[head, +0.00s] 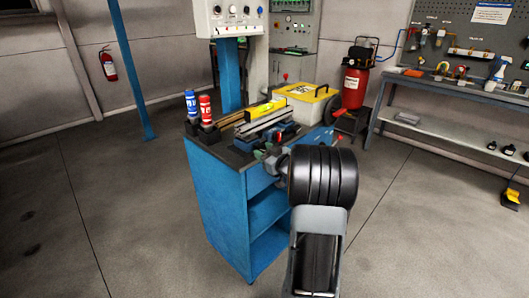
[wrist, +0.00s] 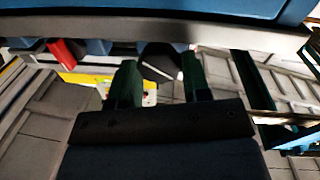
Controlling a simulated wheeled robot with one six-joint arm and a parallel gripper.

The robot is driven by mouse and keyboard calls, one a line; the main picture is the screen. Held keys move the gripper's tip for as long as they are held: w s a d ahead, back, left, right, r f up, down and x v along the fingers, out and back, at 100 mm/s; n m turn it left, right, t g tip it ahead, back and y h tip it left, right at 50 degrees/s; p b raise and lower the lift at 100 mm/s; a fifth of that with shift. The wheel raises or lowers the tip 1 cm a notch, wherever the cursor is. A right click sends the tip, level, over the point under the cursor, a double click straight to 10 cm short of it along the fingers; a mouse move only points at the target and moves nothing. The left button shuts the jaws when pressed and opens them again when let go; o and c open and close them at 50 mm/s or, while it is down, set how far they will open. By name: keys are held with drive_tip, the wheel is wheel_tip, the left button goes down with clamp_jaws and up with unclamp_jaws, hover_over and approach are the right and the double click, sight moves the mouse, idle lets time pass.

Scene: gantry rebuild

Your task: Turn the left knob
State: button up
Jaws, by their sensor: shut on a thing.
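A pale control panel (head: 231,18) stands on a blue post at the top of the head view. A dark round knob (head: 217,10) sits at its left, with more round controls to its right. My gripper (head: 264,153) is at the front edge of the blue bench, well below the panel and partly hidden behind my arm. In the wrist view, the green fingers of my gripper (wrist: 160,82) stand on either side of a dark blocky thing (wrist: 161,63) and are shut on it. I cannot tell whether it is a knob.
The blue bench (head: 216,205) carries blue (head: 191,103) and red (head: 205,108) bottles, a yellow level (head: 266,109) and a yellow-lidded case (head: 305,92). A red compressor (head: 355,88) stands behind. The floor at left is clear.

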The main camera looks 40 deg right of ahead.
drive_tip(key=shift+c, duration=1.2)
drive_tip(key=shift+r+m+p, duration=0.35)
drive_tip(key=shift+m+p, duration=0.15)
drive_tip(key=shift+p, duration=0.5)
drive_tip(key=shift+m+p, duration=0.5)
drive_tip(key=shift+p, duration=0.25)
drive_tip(key=shift+m+p, duration=0.9)
drive_tip(key=shift+p, duration=0.2)
drive_tip(key=shift+f+m, duration=0.3)
drive_tip(key=shift+m, duration=0.2)
drive_tip(key=o, duration=0.9)
